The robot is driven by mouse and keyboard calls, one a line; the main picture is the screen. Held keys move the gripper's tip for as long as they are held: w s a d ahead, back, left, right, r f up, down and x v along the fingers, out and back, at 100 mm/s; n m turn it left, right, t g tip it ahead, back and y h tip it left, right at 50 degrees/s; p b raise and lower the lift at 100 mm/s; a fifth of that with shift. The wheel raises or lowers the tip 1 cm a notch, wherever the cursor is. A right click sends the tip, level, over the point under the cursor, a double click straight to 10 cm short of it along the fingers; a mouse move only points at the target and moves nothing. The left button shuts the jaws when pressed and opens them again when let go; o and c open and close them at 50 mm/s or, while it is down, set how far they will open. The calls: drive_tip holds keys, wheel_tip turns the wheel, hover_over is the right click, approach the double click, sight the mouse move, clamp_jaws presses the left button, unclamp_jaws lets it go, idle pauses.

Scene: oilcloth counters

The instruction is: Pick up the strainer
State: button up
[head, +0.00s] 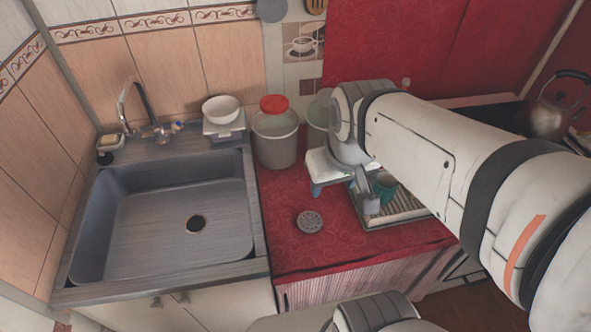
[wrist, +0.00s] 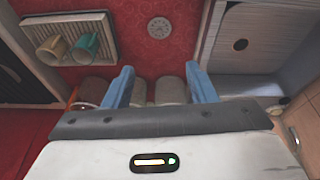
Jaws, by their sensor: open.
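The strainer (head: 309,221) is a small round grey disc with holes. It lies flat on the red counter, right of the sink, in the head view. In the wrist view the strainer (wrist: 160,27) shows at the top middle, beyond the fingertips and clear of them. My gripper (head: 334,188) hangs above the counter, behind and to the right of the strainer in the head view. In the wrist view my gripper (wrist: 158,69) has its two blue fingers spread apart with nothing held between them.
The sink (head: 160,230) is left of the strainer. A grey bucket (head: 275,145) with a red item stands behind. A dish tray (head: 395,222) with a teal mug (head: 384,187) is to the right; the wrist view also shows a cream mug (wrist: 52,48). Counter around the strainer is clear.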

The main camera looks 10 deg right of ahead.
drive_tip(key=o, duration=0.5)
drive_tip(key=w+f+n+g+b, duration=0.1)
drive_tip(key=w+f+n+b, duration=0.1)
drive_tip(key=w+f+n, duration=0.6)
wheel_tip(320, 180, down, 3)
drive_tip(key=n, duration=0.3)
drive_tip(key=shift+d+r+g+b, duration=0.15)
drive_tip(key=shift+d+g+b, duration=0.15)
drive_tip(key=shift+b, duration=0.1)
drive_tip(key=n+g+b, duration=0.2)
drive_tip(key=n, duration=1.1)
hover_over(309, 218)
drive_tip(key=d, duration=0.1)
wheel_tip(309, 218, down, 14)
drive_tip(key=shift+d+f, duration=0.15)
drive_tip(key=shift+f, duration=0.05)
wheel_tip(309, 218, down, 2)
drive_tip(key=shift+f, duration=0.2)
drive_tip(key=shift+a+f, duration=0.2)
drive_tip(key=shift+f, duration=0.7)
drive_tip(key=shift+a+f, duration=0.15)
drive_tip(key=shift+f, duration=0.75)
drive_tip(key=shift+a+f, duration=0.2)
drive_tip(key=shift+f, duration=0.7)
